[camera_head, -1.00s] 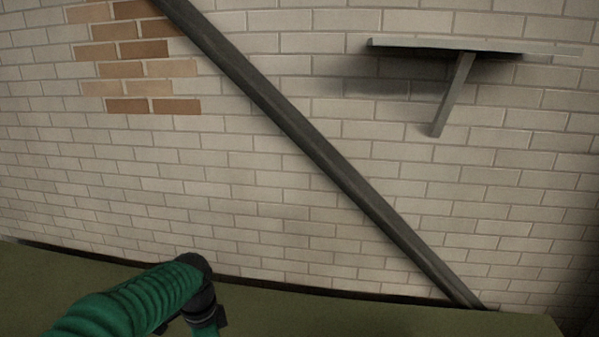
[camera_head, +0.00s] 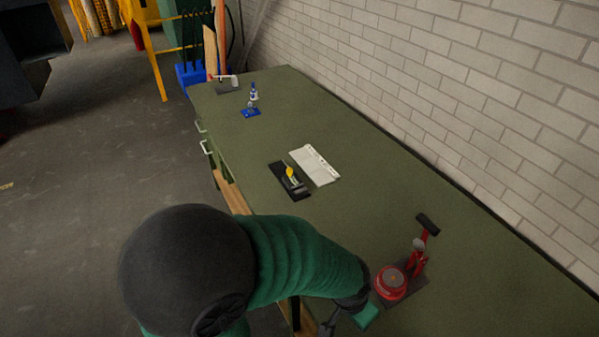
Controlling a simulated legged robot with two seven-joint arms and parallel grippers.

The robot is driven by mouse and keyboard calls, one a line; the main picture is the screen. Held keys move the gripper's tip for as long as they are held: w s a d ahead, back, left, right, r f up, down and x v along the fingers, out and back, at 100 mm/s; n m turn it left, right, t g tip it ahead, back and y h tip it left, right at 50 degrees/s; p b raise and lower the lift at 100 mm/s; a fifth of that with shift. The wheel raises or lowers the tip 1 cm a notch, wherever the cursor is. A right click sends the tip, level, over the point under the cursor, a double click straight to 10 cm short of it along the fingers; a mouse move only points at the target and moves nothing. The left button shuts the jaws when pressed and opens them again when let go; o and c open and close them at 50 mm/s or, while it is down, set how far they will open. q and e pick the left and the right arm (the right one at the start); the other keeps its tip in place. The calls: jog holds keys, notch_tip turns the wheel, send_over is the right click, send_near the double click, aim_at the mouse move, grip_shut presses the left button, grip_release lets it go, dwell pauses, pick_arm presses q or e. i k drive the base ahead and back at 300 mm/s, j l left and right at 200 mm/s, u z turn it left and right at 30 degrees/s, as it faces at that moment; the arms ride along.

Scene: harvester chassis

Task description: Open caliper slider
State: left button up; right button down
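I cannot make out a caliper for certain. A small dark tool with a yellow part (camera_head: 291,176) lies on a black mat (camera_head: 288,193) in the middle of the green workbench (camera_head: 370,190). My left arm comes in at the bottom, and my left gripper (camera_head: 329,325) is only partly visible at the bottom edge, in front of the bench. Its fingers are too cut off to tell open from shut. It is well apart from the dark tool. My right gripper is not in view.
A white sheet (camera_head: 315,164) lies beside the black mat. A red tool (camera_head: 392,281) stands on the bench right of my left arm. A blue tool (camera_head: 252,101) and a grey-white item (camera_head: 227,84) stand at the far end. A brick wall (camera_head: 450,90) runs along the right.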

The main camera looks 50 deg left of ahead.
aim_at(293, 182)
jog(key=k+l+u, duration=0.15)
jog(key=u, duration=1.4)
